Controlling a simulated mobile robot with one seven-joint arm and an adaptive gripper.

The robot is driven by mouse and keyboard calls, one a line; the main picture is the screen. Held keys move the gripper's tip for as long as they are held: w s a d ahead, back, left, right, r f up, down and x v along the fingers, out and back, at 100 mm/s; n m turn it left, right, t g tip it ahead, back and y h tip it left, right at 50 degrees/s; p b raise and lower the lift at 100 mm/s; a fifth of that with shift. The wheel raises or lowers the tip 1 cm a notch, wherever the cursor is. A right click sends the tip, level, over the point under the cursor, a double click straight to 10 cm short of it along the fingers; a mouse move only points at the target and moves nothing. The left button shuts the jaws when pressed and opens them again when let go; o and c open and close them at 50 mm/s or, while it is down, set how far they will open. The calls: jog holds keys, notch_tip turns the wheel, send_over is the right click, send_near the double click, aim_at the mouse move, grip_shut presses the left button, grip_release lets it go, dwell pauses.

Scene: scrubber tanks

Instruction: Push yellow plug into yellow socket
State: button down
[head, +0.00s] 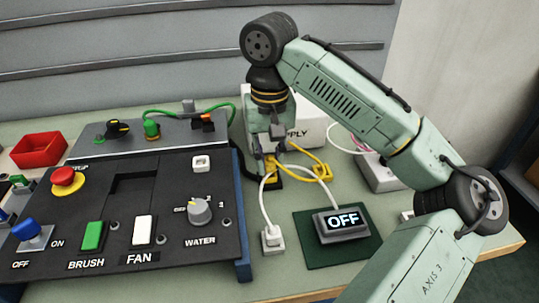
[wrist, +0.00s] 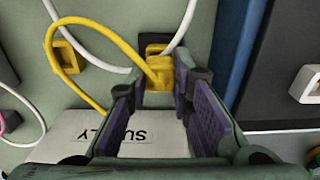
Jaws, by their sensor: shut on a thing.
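My gripper (head: 268,160) points down behind the control panel, in front of the white supply box. In the wrist view my gripper (wrist: 158,78) has its fingers on both sides of the yellow plug (wrist: 158,66), with a yellow cable looping from it. The fingers partly hide the plug in the head view. A yellow block with a dark opening (wrist: 66,56) stands apart, to the left in the wrist view; it also shows right of my gripper in the head view (head: 322,172). I cannot tell for sure which yellow part is the socket, nor how far the plug sits in anything.
A white cord runs close by the plug, between a white plug (head: 272,239) and the OFF display (head: 342,222) on a green mat. The supply box (head: 306,121) stands behind my gripper. The control panel (head: 120,215) is at left. A red tray (head: 38,150) is far left.

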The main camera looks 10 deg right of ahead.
jog(key=shift+f+b, duration=0.3)
jog(key=shift+f, duration=0.4)
jog(key=c, duration=1.3)
grip_release()
jog(key=shift+c, duration=0.2)
jog(key=shift+o, duration=0.5)
jog(key=o, duration=0.4)
notch_tip(320, 180, up, 6)
jog(key=p, duration=0.6)
jog(key=shift+r+p, duration=0.1)
jog(key=shift+p, duration=0.3)
jog(key=shift+r+p, duration=0.4)
jog(key=shift+r, duration=0.75)
